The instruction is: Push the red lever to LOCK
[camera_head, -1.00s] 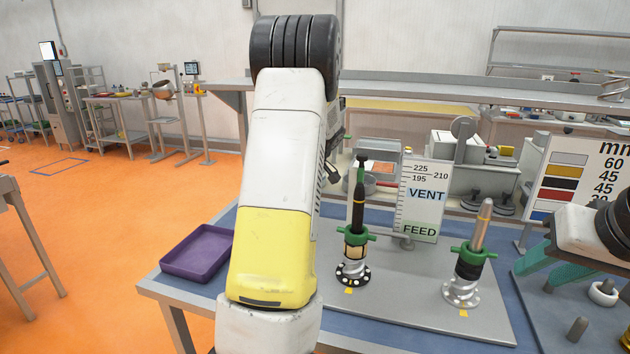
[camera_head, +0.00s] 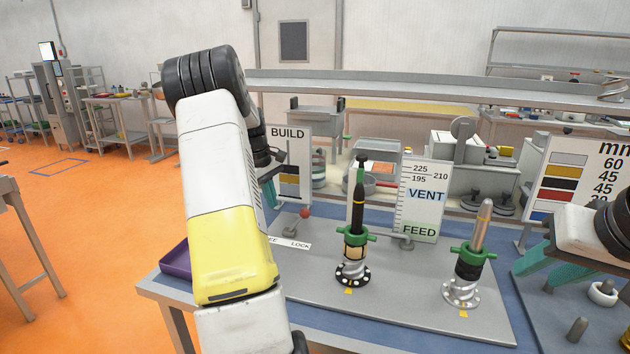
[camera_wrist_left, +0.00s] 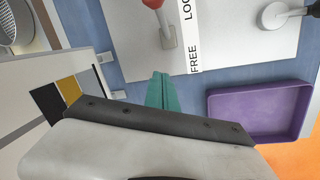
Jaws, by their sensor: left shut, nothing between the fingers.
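The red lever (camera_head: 305,212) stands on the grey plate behind a label strip (camera_head: 290,243) reading LOCK at its right end. Its red knob leans up and toward the LOCK side. In the left wrist view its red knob (camera_wrist_left: 152,3) is at the top edge, beside the FREE/LOCK strip (camera_wrist_left: 192,45). My left gripper (camera_wrist_left: 164,76) is shut and empty, with teal fingertips below the FREE end and apart from the lever. In the head view my left arm hides most of it; a bit of teal finger (camera_head: 268,194) shows. My right gripper (camera_head: 534,277) is open at the right.
A purple tray (camera_head: 176,262) sits left, partly behind my left arm. A BUILD board (camera_head: 290,160) stands behind the lever. A black-tipped screw station (camera_head: 354,240) and a metal-tipped one (camera_head: 470,265) stand to the right, with a VENT/FEED gauge board (camera_head: 425,200) behind.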

